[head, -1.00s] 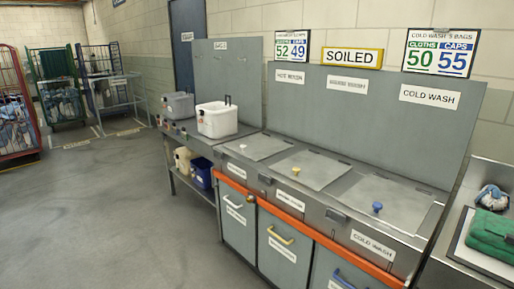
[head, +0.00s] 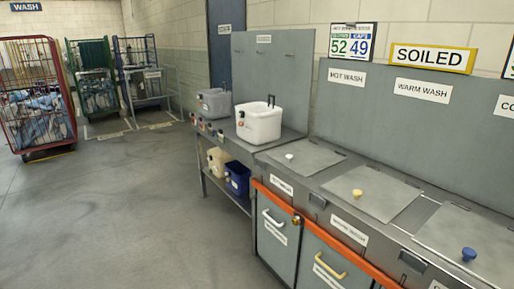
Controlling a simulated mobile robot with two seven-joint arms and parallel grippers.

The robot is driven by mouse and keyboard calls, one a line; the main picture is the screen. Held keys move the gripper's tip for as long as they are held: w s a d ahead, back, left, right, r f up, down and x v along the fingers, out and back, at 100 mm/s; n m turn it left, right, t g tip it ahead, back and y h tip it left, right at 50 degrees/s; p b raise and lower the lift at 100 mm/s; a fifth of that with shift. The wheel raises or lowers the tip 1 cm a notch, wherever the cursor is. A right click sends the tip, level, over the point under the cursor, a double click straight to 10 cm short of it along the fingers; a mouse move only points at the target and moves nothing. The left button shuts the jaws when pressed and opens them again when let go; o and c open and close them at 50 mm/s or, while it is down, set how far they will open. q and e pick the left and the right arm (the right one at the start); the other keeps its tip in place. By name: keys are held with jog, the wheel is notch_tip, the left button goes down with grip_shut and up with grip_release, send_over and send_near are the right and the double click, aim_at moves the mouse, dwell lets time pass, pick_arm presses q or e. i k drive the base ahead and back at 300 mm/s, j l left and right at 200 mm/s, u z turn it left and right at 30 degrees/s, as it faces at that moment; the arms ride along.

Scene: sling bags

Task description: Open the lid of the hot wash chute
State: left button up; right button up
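The hot wash chute lid (head: 308,157) is a flat grey metal lid with a white knob (head: 289,156), lying shut in the counter below the "HOT WASH" sign (head: 347,76). It is the leftmost of three lids. The middle lid (head: 376,190) has a yellow knob (head: 357,193) under the "WARM WASH" sign (head: 422,90). The right lid (head: 470,240) has a blue knob (head: 469,254) and is cut by the frame edge. Neither of my grippers shows in the head view.
A white tub (head: 259,124) and a grey tub (head: 214,103) stand on the bench left of the chutes. A beige container (head: 218,160) and a blue bin (head: 237,178) sit on its lower shelf. Wire carts (head: 38,95) stand at the far left. The grey floor (head: 120,215) in front is clear.

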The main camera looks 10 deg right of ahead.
aim_at(306, 158)
jog(key=i+u, duration=0.3)
jog(key=i, duration=1)
jog(key=i+j+z, duration=0.15)
jog(key=i+z, duration=0.3)
jog(key=i+j+z, duration=0.3)
jog(key=i+z, duration=0.15)
jog(key=i+j+z, duration=0.25)
jog(key=z, duration=0.25)
jog(key=i+j+z, duration=0.25)
jog(key=j+z, duration=0.2)
jog(key=i+j+z, duration=0.25)
jog(key=j+z, duration=0.2)
jog(key=j, duration=0.2)
